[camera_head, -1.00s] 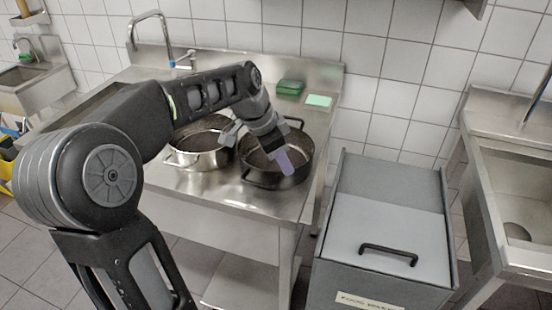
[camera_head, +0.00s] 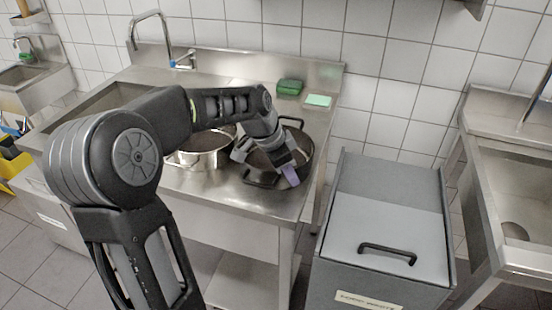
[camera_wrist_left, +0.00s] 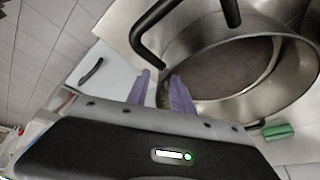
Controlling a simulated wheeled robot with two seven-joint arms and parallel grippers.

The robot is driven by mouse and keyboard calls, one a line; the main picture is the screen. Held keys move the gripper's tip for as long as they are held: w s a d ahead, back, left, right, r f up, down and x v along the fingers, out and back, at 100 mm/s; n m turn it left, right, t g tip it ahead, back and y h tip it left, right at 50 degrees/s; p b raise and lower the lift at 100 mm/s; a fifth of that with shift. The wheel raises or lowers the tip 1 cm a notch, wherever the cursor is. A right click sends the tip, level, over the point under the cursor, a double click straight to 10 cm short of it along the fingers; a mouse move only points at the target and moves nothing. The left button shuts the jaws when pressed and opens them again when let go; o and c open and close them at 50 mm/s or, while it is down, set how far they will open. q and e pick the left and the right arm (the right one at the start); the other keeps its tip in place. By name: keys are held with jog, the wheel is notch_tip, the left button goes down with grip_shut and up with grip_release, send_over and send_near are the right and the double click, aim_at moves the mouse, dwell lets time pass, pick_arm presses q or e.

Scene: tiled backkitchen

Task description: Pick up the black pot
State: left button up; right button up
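The black pot (camera_head: 305,142) stands on the steel counter, at its right front in the head view. Its dark inside, curved wall (camera_wrist_left: 232,100) and a black loop handle (camera_wrist_left: 150,42) show in the left wrist view. My left gripper (camera_head: 290,173) is over the front right of the pot, pointing down, and hides part of it. In the left wrist view the two purple fingers (camera_wrist_left: 162,82) are apart, with the pot's wall close by their tips. I cannot tell whether they touch it. My right gripper is not in view.
A lighter steel pot (camera_head: 203,158) stands just left of the black pot. A green sponge (camera_head: 290,87) and a pale green cloth (camera_head: 318,100) lie behind. A grey lidded bin (camera_head: 385,230) stands right of the counter (camera_head: 235,200). A tap (camera_head: 160,35) rises at the back.

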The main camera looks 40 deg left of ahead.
pick_arm(q)
grip_shut()
dwell(1.4)
